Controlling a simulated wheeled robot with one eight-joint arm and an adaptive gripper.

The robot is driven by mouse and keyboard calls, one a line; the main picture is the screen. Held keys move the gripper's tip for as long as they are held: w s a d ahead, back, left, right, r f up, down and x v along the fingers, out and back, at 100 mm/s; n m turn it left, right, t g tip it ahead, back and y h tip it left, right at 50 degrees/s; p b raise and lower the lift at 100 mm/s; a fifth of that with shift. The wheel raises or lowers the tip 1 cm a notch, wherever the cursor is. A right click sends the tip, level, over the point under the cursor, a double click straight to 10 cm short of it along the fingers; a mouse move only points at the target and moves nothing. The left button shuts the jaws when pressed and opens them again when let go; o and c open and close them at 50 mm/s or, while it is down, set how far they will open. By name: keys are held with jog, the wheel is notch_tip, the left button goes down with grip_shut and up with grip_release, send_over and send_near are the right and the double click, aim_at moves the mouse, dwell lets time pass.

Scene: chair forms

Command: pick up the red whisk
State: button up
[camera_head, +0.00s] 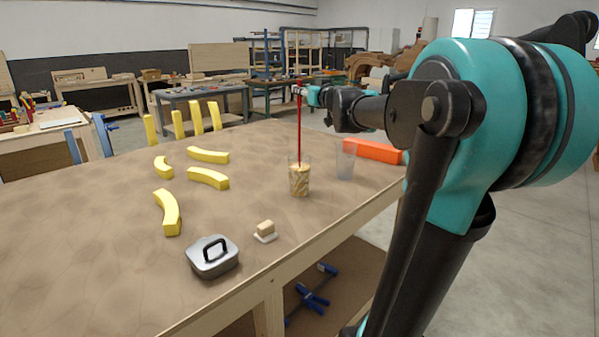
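The red whisk (299,130) stands nearly upright with its thin red handle up. Its lower end is in a clear glass (299,182) with pale tan contents, on the wooden table. My gripper (298,91) comes in from the right, level with the top of the handle. Its fingertips overlap the handle top in this view. They are too small to tell whether they touch it or are closed around it.
An empty-looking clear glass (346,160) and an orange-red block (373,151) stand right of the whisk. A small block on a white base (265,231) and a grey box with a black handle (212,258) are nearer. Yellow curved pieces (208,178) lie to the left.

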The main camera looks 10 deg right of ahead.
jog(key=x, duration=0.6)
jog(key=shift+w+a+r, duration=0.15)
jog(key=shift+w+a, duration=0.1)
jog(key=shift+a, duration=0.05)
grip_shut()
